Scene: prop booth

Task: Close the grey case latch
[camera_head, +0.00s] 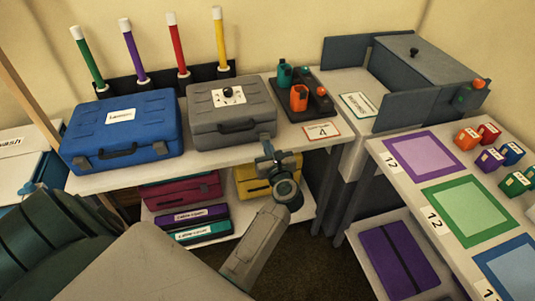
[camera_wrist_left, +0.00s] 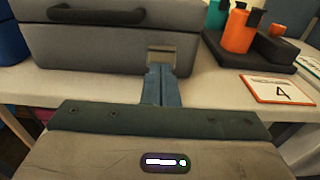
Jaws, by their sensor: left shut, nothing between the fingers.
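The grey case (camera_head: 225,118) stands with its lid down on the light table, and its front also shows in the left wrist view (camera_wrist_left: 90,52). My left gripper (camera_head: 267,148) is at the case's right front corner, shut and empty. In the left wrist view its fingertips (camera_wrist_left: 160,70) are at the latch's lower edge; I cannot tell if they touch. My right gripper is not in view.
A blue case (camera_head: 120,122) stands left of the grey case. A dark tray (camera_head: 318,108) with orange and teal pieces and a card marked 4 (camera_head: 322,131) lie to the right. More cases, including a yellow one (camera_head: 252,184), sit on the shelf below.

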